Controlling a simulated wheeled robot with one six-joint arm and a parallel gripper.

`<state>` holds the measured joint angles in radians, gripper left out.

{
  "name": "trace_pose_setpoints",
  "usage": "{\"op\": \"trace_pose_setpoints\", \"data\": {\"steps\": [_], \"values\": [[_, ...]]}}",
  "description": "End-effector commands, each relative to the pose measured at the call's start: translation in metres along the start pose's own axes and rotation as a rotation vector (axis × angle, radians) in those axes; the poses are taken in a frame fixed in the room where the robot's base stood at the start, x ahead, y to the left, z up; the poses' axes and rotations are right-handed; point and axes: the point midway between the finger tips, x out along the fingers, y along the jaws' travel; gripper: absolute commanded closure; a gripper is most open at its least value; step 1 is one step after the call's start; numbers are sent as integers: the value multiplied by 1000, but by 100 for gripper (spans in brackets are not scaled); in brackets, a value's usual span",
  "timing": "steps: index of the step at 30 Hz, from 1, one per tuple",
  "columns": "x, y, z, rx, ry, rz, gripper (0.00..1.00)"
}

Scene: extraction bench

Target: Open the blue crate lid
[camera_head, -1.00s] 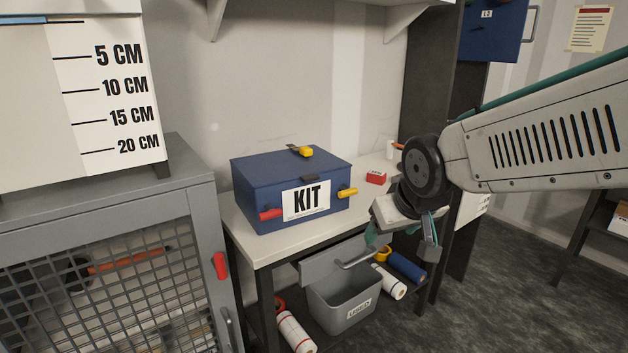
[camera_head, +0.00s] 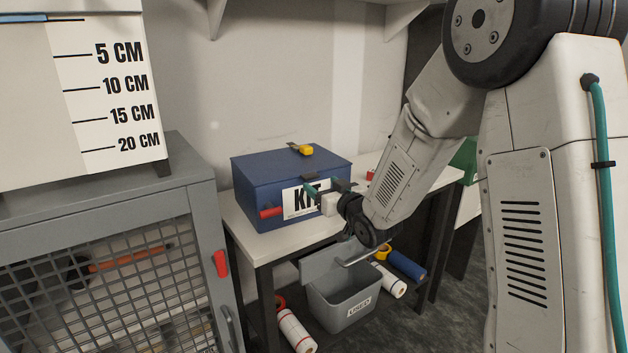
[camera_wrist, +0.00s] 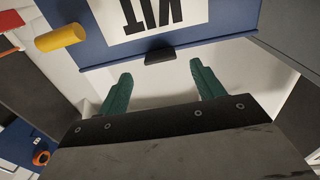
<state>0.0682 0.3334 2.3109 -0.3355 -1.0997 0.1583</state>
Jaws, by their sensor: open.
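The blue crate (camera_head: 246,207) with the KIT label stands on the white bench, its blue lid (camera_head: 265,167) closed. A small dark tab (camera_head: 309,177) sits at the lid's front edge. My gripper (camera_head: 326,187) is open and empty in front of the label, partly covering it. In the wrist view the crate (camera_wrist: 85,22) appears upside down, and the dark tab (camera_wrist: 159,57) lies between and just beyond the two green fingertips (camera_wrist: 161,78). I see no contact with the tab.
A red handle (camera_head: 270,212) projects at the crate's front left, and a yellow one (camera_wrist: 60,38) shows in the wrist view. A grey bin (camera_head: 342,308) stands below the bench. A mesh cabinet (camera_head: 205,200) is left.

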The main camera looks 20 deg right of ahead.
Motion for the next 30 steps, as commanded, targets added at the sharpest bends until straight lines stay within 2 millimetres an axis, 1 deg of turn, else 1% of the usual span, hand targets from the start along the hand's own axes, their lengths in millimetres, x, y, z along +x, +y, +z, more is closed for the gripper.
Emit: {"op": "trace_pose_setpoints", "data": {"steps": [1,3,6,9,14,20,21,23,24,26,27,28,30], "values": [[9,0,1,0,-1,-1,33],[21,-1,0,0,0,-1,33],[36,-1,1,0,-2,-1,33],[46,0,0,0,-1,-1,33],[54,0,0,0,-2,0,33],[54,0,0,0,-2,1,33],[54,0,0,0,-2,0,38],[54,0,0,0,-2,0,55],[54,0,0,0,-2,0,66],[54,0,0,0,-2,0,83],[54,0,0,0,-2,0,94],[54,0,0,0,-2,0,96],[54,-1,0,-1,-4,-1,96]]}}
